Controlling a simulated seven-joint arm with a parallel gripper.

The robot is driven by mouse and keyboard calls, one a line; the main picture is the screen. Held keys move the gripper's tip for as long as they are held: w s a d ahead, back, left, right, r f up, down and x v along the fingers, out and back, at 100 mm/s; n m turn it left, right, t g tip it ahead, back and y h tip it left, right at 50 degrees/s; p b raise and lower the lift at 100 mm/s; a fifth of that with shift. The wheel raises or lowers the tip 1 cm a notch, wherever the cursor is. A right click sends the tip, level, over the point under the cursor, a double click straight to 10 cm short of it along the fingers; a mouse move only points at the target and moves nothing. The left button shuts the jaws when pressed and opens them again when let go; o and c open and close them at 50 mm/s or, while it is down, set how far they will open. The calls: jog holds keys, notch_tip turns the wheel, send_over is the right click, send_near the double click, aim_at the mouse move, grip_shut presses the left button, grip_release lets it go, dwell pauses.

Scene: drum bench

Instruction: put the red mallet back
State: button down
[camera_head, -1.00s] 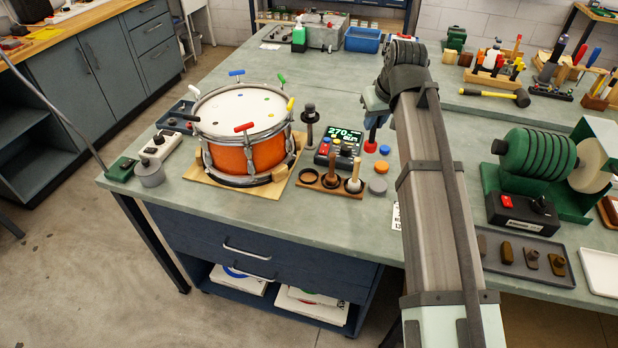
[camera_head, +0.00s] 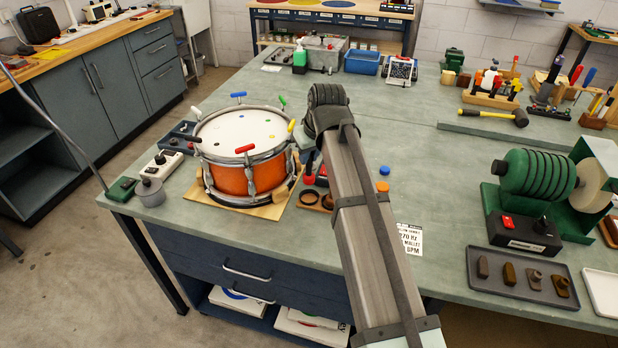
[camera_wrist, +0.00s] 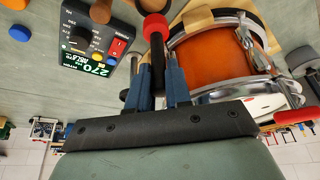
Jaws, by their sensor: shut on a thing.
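The red mallet (camera_wrist: 156,27) is between the blue fingers of my gripper (camera_wrist: 158,62) in the wrist view. The fingers are shut on its dark handle, and its red head is beyond the fingertips. In the head view, a small red shape (camera_head: 309,181) below my wrist looks like this head. A wooden rack (camera_head: 301,205) with dark ring holders (camera_head: 327,202) stands on the bench in front of it, partly hidden by my arm. I cannot tell how high the head is above the bench.
The orange drum (camera_head: 237,180) stands close to the left of my gripper, with coloured tuning keys around its rim. A tuner box (camera_wrist: 98,45) with a lit display is beside the mallet in the wrist view. Blue (camera_head: 384,170) and orange (camera_head: 383,186) discs lie to the right of my arm.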

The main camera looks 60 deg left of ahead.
aim_at(310, 169)
jog(key=shift+f, duration=3.25)
jog(key=c, duration=1.1)
grip_release()
jog(key=shift+f, duration=0.1)
jog(key=shift+o, duration=0.2)
jog(key=v, duration=1.2)
